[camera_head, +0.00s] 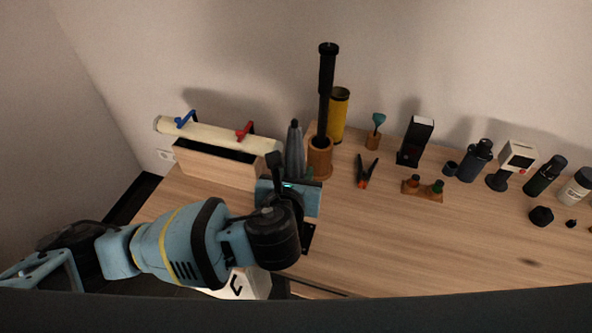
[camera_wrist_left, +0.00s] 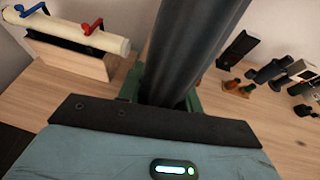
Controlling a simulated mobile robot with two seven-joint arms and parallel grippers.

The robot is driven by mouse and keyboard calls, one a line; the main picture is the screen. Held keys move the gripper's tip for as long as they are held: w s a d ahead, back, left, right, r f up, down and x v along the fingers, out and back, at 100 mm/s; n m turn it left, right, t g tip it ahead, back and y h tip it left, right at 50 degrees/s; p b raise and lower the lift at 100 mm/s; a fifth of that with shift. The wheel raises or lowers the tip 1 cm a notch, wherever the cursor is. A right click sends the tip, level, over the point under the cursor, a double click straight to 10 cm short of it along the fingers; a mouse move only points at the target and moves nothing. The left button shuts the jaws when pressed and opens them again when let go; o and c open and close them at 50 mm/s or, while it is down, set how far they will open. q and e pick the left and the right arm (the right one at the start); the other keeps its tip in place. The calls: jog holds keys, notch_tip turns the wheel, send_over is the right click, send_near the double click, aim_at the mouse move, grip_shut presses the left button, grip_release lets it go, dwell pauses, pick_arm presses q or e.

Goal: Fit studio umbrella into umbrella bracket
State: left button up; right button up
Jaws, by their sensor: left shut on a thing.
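The studio umbrella appears to be the folded dark grey form (camera_head: 294,147), standing nearly upright in the head view. In the left wrist view it is the large dark shaft (camera_wrist_left: 198,45), which runs up out of my grip and hides much of the middle. My left gripper (camera_head: 298,177) is shut on it low down, with green fingers (camera_wrist_left: 164,98) on either side. The umbrella's lower end is hidden behind my gripper and wrist. I cannot make out the umbrella bracket with certainty. My right gripper is in neither view.
Just right of the umbrella, a tall black pole (camera_head: 326,90) stands in a wooden cup (camera_head: 319,160), with a yellow cylinder (camera_head: 339,115) behind. A cream roll (camera_head: 215,136) with blue and red clamps lies left. An orange-black clamp (camera_head: 366,174) lies right. The front middle table is clear.

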pick_arm(q)
jog(key=shift+f, duration=1.35)
jog(key=o, duration=1.1)
jog(key=v, duration=0.8)
jog(key=shift+f, duration=0.1)
